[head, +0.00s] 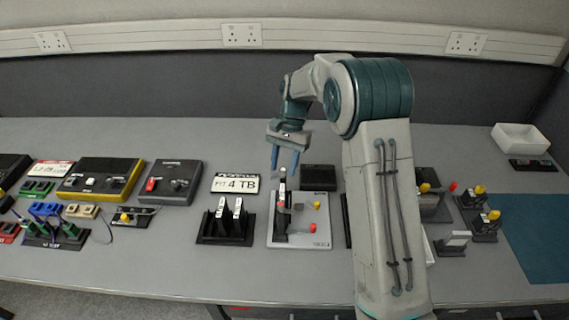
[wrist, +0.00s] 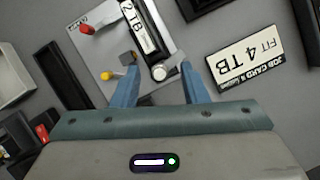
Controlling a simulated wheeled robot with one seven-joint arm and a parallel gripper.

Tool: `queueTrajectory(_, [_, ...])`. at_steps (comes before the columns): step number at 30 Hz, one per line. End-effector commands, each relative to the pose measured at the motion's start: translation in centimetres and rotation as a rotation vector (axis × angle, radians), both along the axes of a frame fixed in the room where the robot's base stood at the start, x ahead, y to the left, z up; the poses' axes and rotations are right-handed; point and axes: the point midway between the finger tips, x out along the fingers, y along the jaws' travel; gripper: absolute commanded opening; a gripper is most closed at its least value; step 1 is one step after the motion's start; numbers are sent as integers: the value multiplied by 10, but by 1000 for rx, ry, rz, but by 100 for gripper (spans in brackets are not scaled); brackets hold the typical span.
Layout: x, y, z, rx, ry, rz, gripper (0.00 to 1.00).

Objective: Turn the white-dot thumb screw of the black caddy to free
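The black caddy (head: 281,213) with a white label stands on a light grey plate (head: 318,236) in the middle of the bench. In the wrist view the caddy (wrist: 153,44) shows a "2 TB" label, and a round grey thumb screw (wrist: 159,73) sits at its near end. I cannot clearly make out a white dot on it. My gripper (head: 284,168) is above the far end of the caddy, fingers pointing down. In the wrist view its two blue fingers (wrist: 158,78) are apart, one on each side of the screw; contact is not visible.
A job card (head: 236,183) reading "FIT 4 TB" lies to the left. A black rack (head: 226,240) holds upright caddies. A dark box (head: 318,177) stands close right of my gripper.

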Motion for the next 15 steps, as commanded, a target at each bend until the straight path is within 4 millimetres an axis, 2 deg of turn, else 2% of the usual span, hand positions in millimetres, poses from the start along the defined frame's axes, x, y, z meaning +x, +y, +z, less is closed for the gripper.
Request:
queueTrajectory(9, [-2, 1, -3, 0, 1, 1, 40])
queueTrajectory(11, [-1, 1, -3, 0, 1, 1, 26])
queueTrajectory(13, [-1, 1, -3, 0, 1, 1, 7])
queueTrajectory(14, [-1, 1, -3, 0, 1, 1, 0])
queueTrajectory(15, [-1, 1, -3, 0, 1, 1, 0])
